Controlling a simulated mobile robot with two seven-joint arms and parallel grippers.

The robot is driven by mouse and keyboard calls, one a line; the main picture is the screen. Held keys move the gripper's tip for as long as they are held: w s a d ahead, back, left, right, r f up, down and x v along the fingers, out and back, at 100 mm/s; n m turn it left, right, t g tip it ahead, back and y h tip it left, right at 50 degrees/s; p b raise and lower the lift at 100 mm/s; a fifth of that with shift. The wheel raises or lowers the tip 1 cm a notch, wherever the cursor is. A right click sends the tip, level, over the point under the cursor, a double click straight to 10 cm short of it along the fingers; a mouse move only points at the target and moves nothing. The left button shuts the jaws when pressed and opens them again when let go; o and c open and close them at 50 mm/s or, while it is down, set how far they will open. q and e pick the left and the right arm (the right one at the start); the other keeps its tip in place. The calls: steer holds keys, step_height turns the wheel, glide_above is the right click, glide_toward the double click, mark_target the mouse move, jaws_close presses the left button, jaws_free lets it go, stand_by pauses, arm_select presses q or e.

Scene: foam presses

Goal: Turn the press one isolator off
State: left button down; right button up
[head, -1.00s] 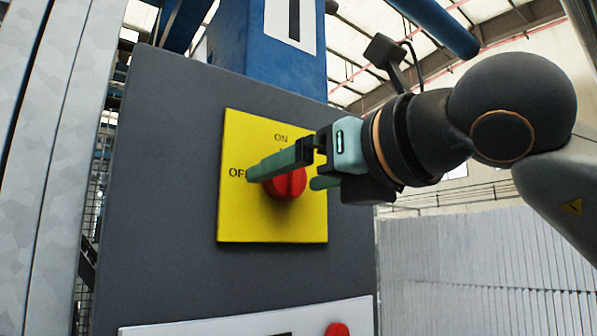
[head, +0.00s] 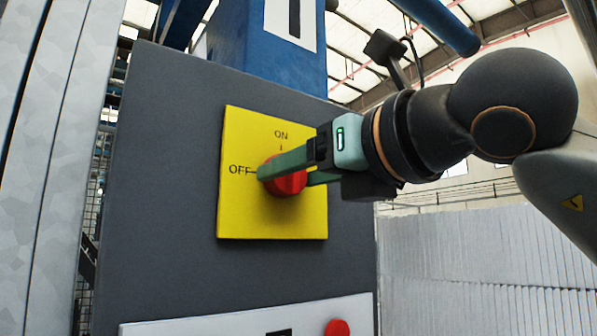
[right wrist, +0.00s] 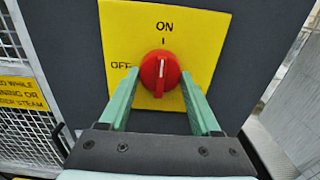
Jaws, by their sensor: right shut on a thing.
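The isolator is a red rotary knob (head: 287,184) on a yellow plate (head: 270,222) on a dark grey panel. ON is printed above it and OFF to its left. In the right wrist view the knob (right wrist: 160,72) has its raised grip standing about upright, in line with the ON mark. My right gripper (head: 284,174) reaches in from the right, its green fingers on either side of the knob, shut on it. The fingers partly hide the knob in the head view. My left gripper is not in view.
The dark grey panel (head: 165,190) surrounds the plate. Below it is a light panel with a red button (head: 337,327). A blue column (head: 240,50) stands behind. A yellow warning sign (right wrist: 22,92) hangs on mesh at the left in the right wrist view.

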steer(key=shift+n, duration=0.3)
steer(key=n, duration=0.3)
steer(key=shift+n, duration=0.3)
steer(key=n+p, duration=0.1)
steer(key=n, duration=1.2)
steer(key=shift+w+d+r+n+p, duration=0.1)
steer(key=shift+r+n+p, duration=0.1)
steer(key=shift+n+p, duration=0.15)
steer(key=o, duration=1.4)
steer(key=shift+c, duration=0.2)
